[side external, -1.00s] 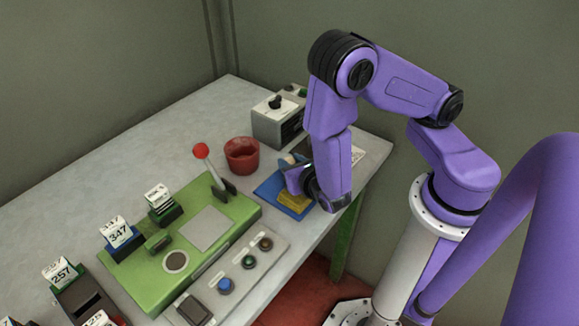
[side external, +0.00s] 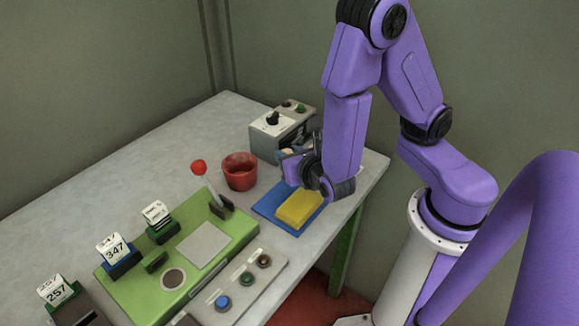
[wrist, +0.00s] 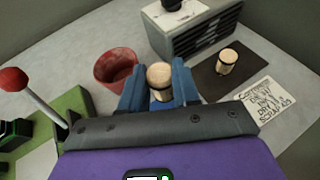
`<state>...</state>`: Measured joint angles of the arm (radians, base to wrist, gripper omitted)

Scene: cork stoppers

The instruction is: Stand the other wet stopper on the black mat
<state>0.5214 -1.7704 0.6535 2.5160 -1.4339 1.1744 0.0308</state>
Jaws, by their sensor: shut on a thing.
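In the wrist view my gripper (wrist: 159,88) has its blue fingers shut on a pale cork stopper (wrist: 159,75), held upright between them. Another stopper (wrist: 228,62) stands upright on the black mat (wrist: 208,84), to the right of my gripper. Bare mat shows to the left of and in front of that stopper. In the side view my gripper (side external: 290,160) hangs above the table, behind the yellow sponge and in front of the grey box. The arm hides the black mat there. Wetness cannot be made out on either stopper.
The yellow sponge (side external: 299,208) lies on a blue mat (side external: 269,208). A red cup (side external: 239,171) stands left of my gripper. A grey box with a knob (side external: 283,130) stands behind. A handwritten card (wrist: 265,101) lies beside the black mat. A red-knobbed lever (side external: 205,182) rises from the green panel.

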